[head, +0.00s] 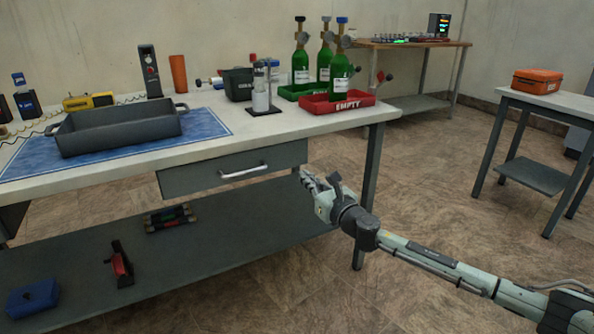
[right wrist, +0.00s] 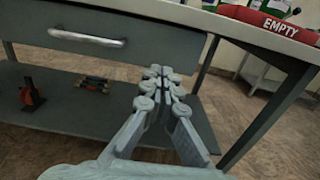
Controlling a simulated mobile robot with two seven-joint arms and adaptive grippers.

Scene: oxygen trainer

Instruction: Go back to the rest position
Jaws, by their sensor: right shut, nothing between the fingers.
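My right gripper (head: 306,177) is shut and empty. In the head view its arm comes in from the lower right, and the fingers point left, near the right end of the drawer (head: 233,168) under the table top. The right wrist view shows the closed fingers (right wrist: 158,76) below and right of the drawer handle (right wrist: 87,37), with nothing held between them. I cannot tell whether the fingers touch the drawer front. My left gripper is not in view.
The workbench (head: 290,124) carries a dark grey tray (head: 122,131), a red EMPTY tray (head: 337,104) and green cylinders (head: 341,72). Its lower shelf (head: 200,262) lies below the gripper. A side table (head: 556,102) with an orange case (head: 537,81) stands right, with open floor between.

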